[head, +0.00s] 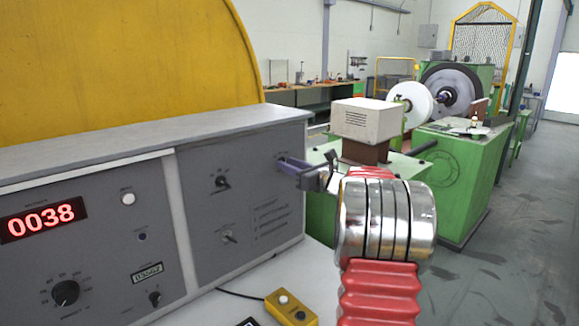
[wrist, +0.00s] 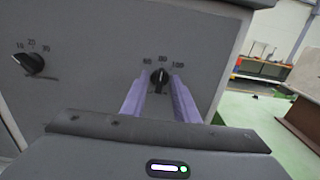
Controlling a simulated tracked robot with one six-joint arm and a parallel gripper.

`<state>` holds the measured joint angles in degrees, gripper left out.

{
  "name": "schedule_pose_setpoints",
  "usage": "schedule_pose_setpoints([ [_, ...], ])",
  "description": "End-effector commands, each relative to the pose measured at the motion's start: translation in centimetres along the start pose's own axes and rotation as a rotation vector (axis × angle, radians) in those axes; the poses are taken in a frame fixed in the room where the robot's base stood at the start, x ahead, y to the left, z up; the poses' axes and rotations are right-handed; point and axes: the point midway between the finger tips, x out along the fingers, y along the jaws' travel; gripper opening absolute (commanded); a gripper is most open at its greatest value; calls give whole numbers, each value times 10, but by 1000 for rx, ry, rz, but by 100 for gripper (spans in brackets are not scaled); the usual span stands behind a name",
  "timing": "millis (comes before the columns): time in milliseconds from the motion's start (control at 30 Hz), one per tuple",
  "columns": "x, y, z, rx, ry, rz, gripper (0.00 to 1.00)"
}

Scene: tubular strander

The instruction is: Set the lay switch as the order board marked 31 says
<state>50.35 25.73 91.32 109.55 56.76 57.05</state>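In the wrist view a small black knob (wrist: 160,77) with number marks above it, about 60, 80 and 100, sits between my purple fingers. My gripper (wrist: 160,84) is open, with a finger on each side of the knob; contact cannot be made out. I cannot tell which knob is the lay switch. No order board marked 31 can be made out.
The panel also carries an upper knob (head: 222,182), a lower knob (head: 229,237), a large dial (head: 65,292) and a red display (head: 43,219) reading 0038. A yellow button box (head: 291,307) lies in front. Green machinery (head: 450,180) stands behind; floor at right is clear.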

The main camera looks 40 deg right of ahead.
Motion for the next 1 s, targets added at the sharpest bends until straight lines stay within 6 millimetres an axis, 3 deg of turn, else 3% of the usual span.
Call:
schedule_pose_setpoints([
  [433, -1, 0, 0, 0, 0, -1, 0],
  [1000, -1, 0, 0, -46, 0, -1, 0],
])
